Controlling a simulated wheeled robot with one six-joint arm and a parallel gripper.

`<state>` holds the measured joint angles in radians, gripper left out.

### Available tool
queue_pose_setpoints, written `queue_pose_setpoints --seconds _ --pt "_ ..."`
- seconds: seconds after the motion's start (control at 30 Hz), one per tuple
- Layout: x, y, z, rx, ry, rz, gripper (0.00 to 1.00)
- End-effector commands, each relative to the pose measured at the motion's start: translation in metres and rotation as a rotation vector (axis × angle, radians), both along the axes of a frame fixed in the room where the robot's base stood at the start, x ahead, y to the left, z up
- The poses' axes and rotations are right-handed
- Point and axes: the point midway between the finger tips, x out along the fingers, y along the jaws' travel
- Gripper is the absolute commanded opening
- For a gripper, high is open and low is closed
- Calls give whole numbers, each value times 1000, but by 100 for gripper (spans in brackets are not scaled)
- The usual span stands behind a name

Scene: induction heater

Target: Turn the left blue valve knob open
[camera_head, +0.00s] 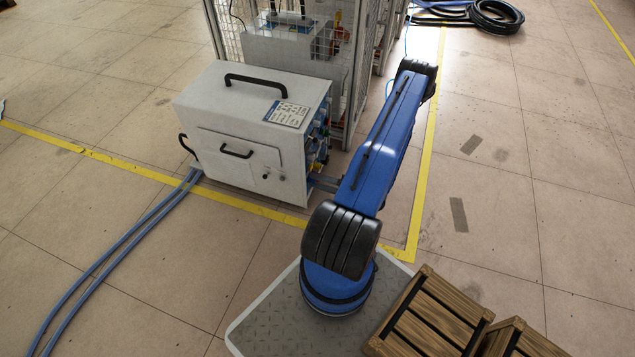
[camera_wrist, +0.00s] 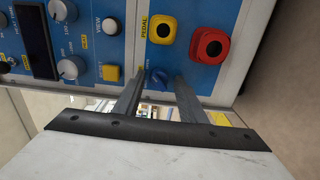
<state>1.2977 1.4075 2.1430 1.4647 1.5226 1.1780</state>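In the wrist view a small blue knob (camera_wrist: 157,77) sits on the blue control panel (camera_wrist: 98,68), below the yellow socket. I cannot tell from this view whether it is the left of several. My gripper (camera_wrist: 159,80) is open, with one dark finger on each side of the knob. I cannot tell whether the fingertips touch the panel; no contact with the knob is clear. In the head view the panel is on the right side of the white heater box (camera_head: 232,95), seen edge-on.
A yellow socket (camera_wrist: 162,28) and a red socket (camera_wrist: 209,47) are close to the fingers. Grey dials (camera_wrist: 70,68) and a yellow button (camera_wrist: 111,72) are to the left. A mesh cage (camera_head: 345,70) stands behind the box. Wooden crates (camera_head: 432,315) are at lower right.

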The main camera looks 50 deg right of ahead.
Motion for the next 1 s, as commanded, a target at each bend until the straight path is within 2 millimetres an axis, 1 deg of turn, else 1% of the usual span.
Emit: queue_pose_setpoints --seconds 0.3,0.47,0.67,1.0 --pt "0 1 1 2 -1 2 43" --pt "-7 -2 1 2 -1 1 43" --pt "-29 -12 1 1 -1 -2 43" --pt "-75 -31 1 1 -2 -2 43"
